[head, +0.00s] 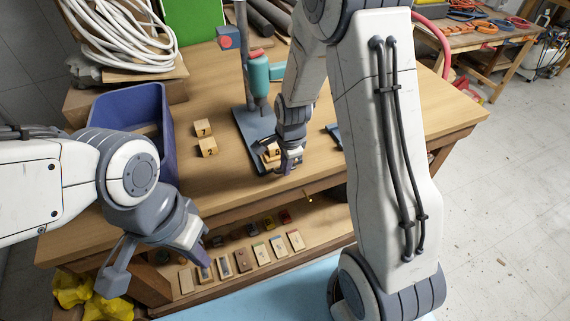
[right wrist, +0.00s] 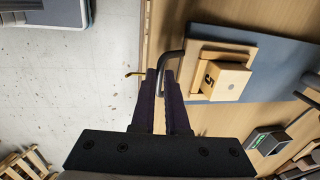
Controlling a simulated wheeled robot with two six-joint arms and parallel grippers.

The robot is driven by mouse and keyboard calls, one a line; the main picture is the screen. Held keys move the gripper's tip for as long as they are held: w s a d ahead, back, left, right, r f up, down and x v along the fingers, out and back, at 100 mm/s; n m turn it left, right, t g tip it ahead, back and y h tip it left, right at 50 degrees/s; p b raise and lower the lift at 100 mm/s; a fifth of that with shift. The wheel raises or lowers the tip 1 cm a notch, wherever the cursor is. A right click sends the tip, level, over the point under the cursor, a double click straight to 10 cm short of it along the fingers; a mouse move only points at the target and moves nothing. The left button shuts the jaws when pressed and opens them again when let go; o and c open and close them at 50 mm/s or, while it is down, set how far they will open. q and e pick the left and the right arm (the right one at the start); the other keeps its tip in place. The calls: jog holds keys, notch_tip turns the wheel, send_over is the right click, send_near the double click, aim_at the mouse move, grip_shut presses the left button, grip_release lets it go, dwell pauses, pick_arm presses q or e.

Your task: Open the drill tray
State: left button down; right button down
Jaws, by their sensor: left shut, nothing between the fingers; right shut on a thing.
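The drill stand (head: 257,75) has a teal drill above a blue-grey base plate (head: 246,125). In the right wrist view, a wooden tray (right wrist: 246,48) lies on the blue-grey plate and bears a wooden block (right wrist: 225,80) marked 5. A dark bent handle (right wrist: 168,54) is at the tray's near side. My right gripper (right wrist: 163,72) is shut on this handle; the exact contact is partly hidden by the fingers. In the head view my right gripper (head: 290,168) is at the bench's front edge, beside the block. My left gripper (head: 204,262) is shut and empty, low in front of the bench.
Two numbered blocks (head: 206,138) stand on the bench, left of the drill. A blue bin (head: 166,112) and coiled white hose (head: 120,40) are at the left. Several small items (head: 243,263) line the lower shelf. A small yellow hook (head: 308,197) sticks out at the front edge.

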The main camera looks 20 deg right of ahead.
jog(key=shift+w+d, duration=0.1)
jog(key=shift+d, duration=0.05)
jog(key=c, duration=0.9)
grip_release()
jog(key=r, duration=0.3)
jog(key=s+r, duration=0.1)
jog(key=r, duration=0.3)
jog(key=s+r+b, duration=0.1)
jog(key=r, duration=0.2)
jog(key=shift+r, duration=0.2)
